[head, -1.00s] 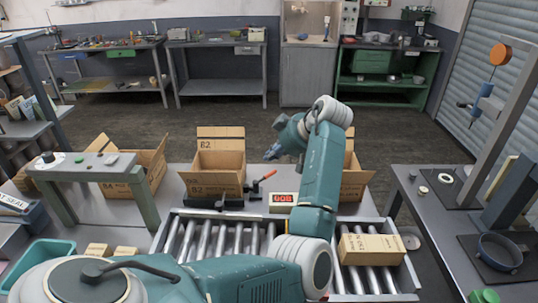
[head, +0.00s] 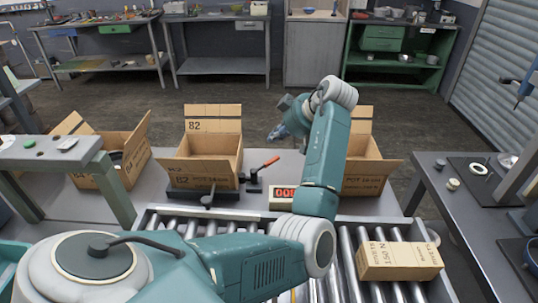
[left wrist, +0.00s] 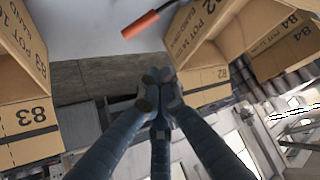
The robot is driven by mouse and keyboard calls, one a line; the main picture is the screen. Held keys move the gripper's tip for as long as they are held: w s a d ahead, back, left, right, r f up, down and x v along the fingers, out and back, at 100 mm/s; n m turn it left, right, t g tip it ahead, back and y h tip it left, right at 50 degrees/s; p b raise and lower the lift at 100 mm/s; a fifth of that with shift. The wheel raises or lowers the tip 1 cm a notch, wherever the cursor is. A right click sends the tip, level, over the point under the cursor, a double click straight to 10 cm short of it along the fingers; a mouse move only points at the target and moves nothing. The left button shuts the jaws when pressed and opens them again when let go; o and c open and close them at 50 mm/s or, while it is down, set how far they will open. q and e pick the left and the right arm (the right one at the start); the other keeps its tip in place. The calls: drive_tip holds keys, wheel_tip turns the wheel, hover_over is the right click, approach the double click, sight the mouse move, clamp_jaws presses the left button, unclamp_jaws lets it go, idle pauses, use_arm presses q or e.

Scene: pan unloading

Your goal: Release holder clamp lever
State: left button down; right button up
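The holder clamp (head: 252,183) stands beside the open box marked 82 (head: 212,125), on the far side of the rollers. Its red-tipped lever (head: 269,162) slants up to the right. The lever's orange-red grip (left wrist: 141,24) also shows near the top of the left wrist view. My left gripper (head: 277,133) appears above and slightly right of the lever in the head view. In the left wrist view its fingertips (left wrist: 157,77) meet with nothing between them, apart from the grip. My right gripper is not in view.
A roller conveyor (head: 185,222) runs across the front, with a closed carton (head: 400,261) on its right part. Open boxes stand left (head: 128,160) and right (head: 370,178) of the middle one. A red display (head: 283,194) sits near the clamp.

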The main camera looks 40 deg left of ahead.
use_arm(q)
drive_tip(key=p+x, duration=0.1)
drive_tip(key=x, duration=0.2)
drive_tip(key=p+x, duration=0.1)
drive_tip(key=x, duration=0.2)
drive_tip(key=p+x, duration=0.1)
drive_tip(key=x, duration=0.2)
drive_tip(key=shift+s+a+f, duration=0.15)
drive_tip(key=shift+s+a, duration=0.1)
drive_tip(key=shift+a, duration=0.15)
drive_tip(key=d, duration=0.1)
drive_tip(key=d+p, duration=0.2)
drive_tip(key=shift+d+f, duration=0.25)
drive_tip(key=shift+d, duration=0.1)
drive_tip(key=shift+s+d, duration=0.15)
drive_tip(key=shift+d, duration=0.2)
drive_tip(key=shift+f, duration=0.15)
drive_tip(key=shift+a, duration=0.15)
